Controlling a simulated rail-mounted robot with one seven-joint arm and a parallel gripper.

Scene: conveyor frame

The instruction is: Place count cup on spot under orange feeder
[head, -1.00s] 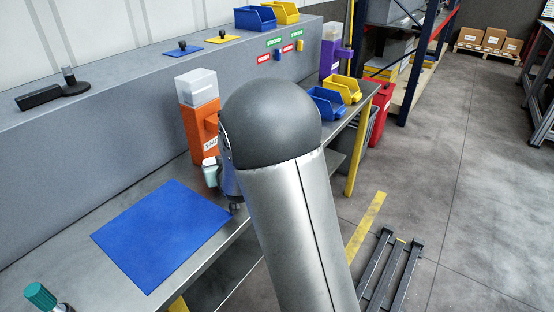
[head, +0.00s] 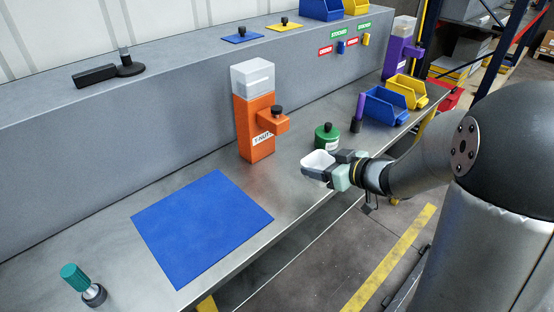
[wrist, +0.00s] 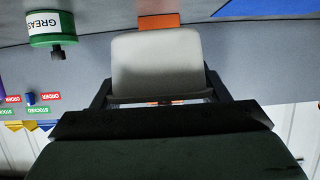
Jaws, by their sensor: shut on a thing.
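The orange feeder (head: 255,125) stands upright on the metal bench, with a clear hopper on top and a spout on its right side. The bench under the spout looks bare; no marked spot can be made out. My gripper (head: 334,164) is shut on the white count cup (head: 318,162), to the right of and nearer than the feeder. The cup appears upright, near the bench's front edge; its exact height is unclear. In the wrist view the pale cup (wrist: 158,62) fills the space between the fingers, with part of the orange feeder (wrist: 158,20) behind it.
A green grease tin (head: 327,138) stands just behind the cup. A purple-handled tool (head: 358,112), blue bin (head: 386,106) and yellow bin (head: 408,92) are further right. A blue mat (head: 200,228) lies left of the feeder; a teal-handled tool (head: 78,280) stands front left.

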